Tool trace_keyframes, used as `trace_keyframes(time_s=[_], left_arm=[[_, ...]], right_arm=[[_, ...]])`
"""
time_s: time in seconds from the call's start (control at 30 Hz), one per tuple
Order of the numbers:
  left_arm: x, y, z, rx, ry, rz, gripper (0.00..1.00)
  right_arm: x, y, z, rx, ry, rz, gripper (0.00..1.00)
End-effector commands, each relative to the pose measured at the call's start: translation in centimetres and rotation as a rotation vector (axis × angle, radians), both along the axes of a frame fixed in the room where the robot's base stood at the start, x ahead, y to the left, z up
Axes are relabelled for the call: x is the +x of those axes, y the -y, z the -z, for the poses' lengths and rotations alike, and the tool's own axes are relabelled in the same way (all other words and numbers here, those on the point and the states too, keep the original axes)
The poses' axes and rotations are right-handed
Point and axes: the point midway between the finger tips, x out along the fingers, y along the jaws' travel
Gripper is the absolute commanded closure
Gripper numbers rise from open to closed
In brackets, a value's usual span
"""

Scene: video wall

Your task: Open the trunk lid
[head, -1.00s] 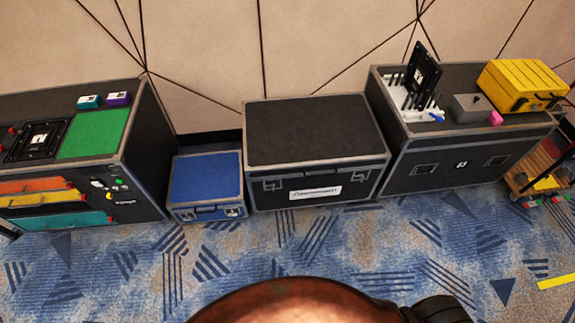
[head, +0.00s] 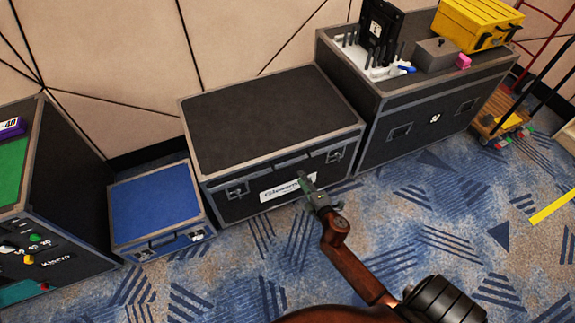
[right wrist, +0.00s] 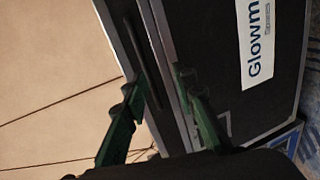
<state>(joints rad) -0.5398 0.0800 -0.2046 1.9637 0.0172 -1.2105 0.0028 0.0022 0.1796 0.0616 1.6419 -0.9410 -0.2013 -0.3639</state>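The trunk (head: 235,195) is a black case with grey metal edges, two front latches and a white label (head: 288,190). Its dark lid (head: 270,115) lies flat and closed. My right gripper (head: 304,180) is in front of the trunk's front face, near the lid's front edge and over the right end of the label. In the right wrist view its two green fingers (right wrist: 157,85) are spread apart, with the trunk's grey edge (right wrist: 168,60) seen between them. I cannot tell whether they touch it. My left gripper is not in view.
A small blue case (head: 155,200) stands left of the trunk. A larger black case (head: 400,125) stands to the right, bearing a yellow box (head: 475,25). A cabinet with a green top (head: 12,170) is at the far left. The carpet in front is clear.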

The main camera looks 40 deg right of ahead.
Motion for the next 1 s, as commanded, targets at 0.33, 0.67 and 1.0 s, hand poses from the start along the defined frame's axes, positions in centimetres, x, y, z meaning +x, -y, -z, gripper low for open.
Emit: trace_keyframes(time_s=[0.33,0.67,1.0], left_arm=[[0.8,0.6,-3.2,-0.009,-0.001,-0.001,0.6],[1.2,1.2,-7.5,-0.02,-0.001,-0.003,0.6],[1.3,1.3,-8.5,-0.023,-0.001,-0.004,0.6]], right_arm=[[3.6,0.7,-1.3,-0.051,0.034,-0.01,0.74],[7.4,1.6,-0.3,-0.048,0.033,-0.009,0.74],[8.1,1.8,-0.3,-0.045,0.033,-0.009,0.74]])
